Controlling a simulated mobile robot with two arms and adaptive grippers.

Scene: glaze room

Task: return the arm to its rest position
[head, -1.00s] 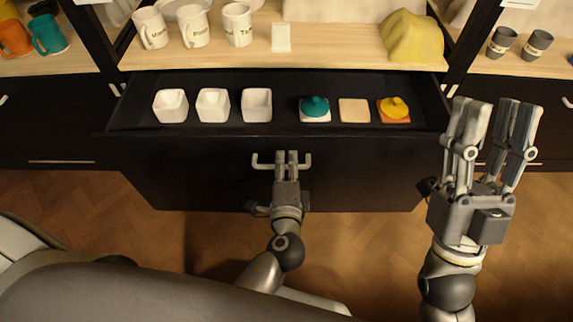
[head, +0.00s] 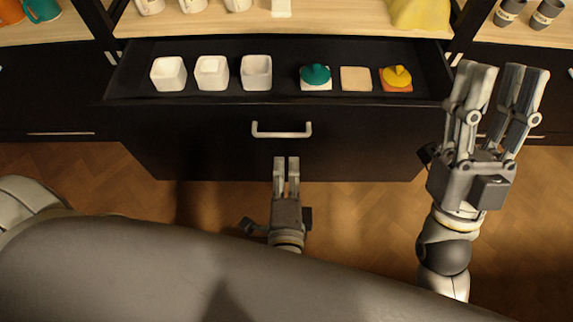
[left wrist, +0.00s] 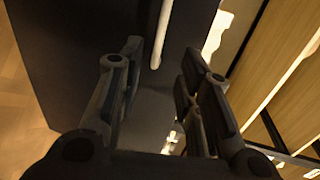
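My left gripper (head: 286,168) is open and empty in the head view, just below the pale bar handle (head: 282,130) of the open black drawer (head: 225,140). A gap shows between its fingertips and the handle. In the left wrist view, its two fingers (left wrist: 160,85) stand apart, with the handle (left wrist: 162,35) ahead of them near the top. My right gripper (head: 500,85) is raised at the right of the head view, its fingers spread and empty, in front of the drawer's right end.
The drawer holds several white cups (head: 212,73), a teal-lidded piece (head: 316,77), a beige tile (head: 356,79) and a yellow-lidded piece (head: 397,79). A wooden shelf (head: 340,22) with mugs and a yellow cloth (head: 420,13) stands above. Wooden floor (head: 350,215) is clear below.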

